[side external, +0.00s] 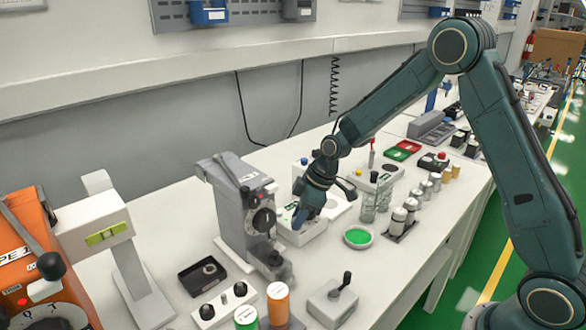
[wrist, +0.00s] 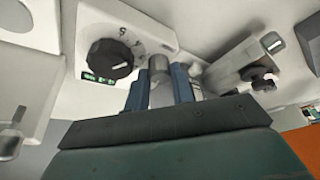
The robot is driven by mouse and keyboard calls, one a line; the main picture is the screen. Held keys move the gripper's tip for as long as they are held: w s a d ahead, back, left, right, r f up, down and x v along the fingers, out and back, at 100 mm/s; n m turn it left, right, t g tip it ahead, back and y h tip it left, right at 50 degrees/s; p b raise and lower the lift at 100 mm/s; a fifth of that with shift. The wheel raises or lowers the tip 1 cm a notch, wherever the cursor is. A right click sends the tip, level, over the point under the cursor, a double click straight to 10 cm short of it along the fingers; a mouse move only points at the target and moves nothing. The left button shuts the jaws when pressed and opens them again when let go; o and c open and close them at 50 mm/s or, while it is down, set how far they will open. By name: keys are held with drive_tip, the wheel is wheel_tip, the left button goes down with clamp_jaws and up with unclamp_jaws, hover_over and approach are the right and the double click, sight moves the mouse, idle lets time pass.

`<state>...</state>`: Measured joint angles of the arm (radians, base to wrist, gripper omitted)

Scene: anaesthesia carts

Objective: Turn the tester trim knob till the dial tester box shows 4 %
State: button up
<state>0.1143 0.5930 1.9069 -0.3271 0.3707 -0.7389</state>
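The dial tester box is a white box (side external: 284,232) under my gripper in the side view. In the wrist view a white panel (wrist: 150,18) bears a black pointer knob (wrist: 110,60) with printed numbers around it. A small green display (wrist: 98,78) sits beside this knob; its reading is too small to tell. A grey round knob (wrist: 158,68) stands to the right of the black one. My gripper (wrist: 160,80) has its two blue fingers apart, one on each side of the grey knob. Whether they press on it cannot be told. In the side view my gripper (side external: 303,216) points down at the box.
A grey machine (side external: 232,205) with a black dial stands close at left. A green-filled dish (side external: 358,237) and metal canisters (side external: 399,222) stand to the right. A black tray (side external: 203,277), a lever box (side external: 333,302) and an orange bottle (side external: 278,303) are in front.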

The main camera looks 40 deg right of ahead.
drive_tip(key=shift+m, duration=0.4)
drive_tip(key=m+h, duration=0.1)
drive_tip(key=m, duration=0.1)
drive_tip(key=m+t, duration=0.1)
drive_tip(key=m, duration=0.1)
drive_tip(key=shift+s+a+h, duration=0.1)
drive_tip(key=shift+a+h, duration=0.05)
drive_tip(key=shift+h, duration=0.25)
drive_tip(key=m+h, duration=0.1)
drive_tip(key=m, duration=0.2)
drive_tip(key=m+h, duration=0.1)
drive_tip(key=m, duration=0.2)
drive_tip(key=shift+a, duration=0.1)
drive_tip(key=o, duration=0.7)
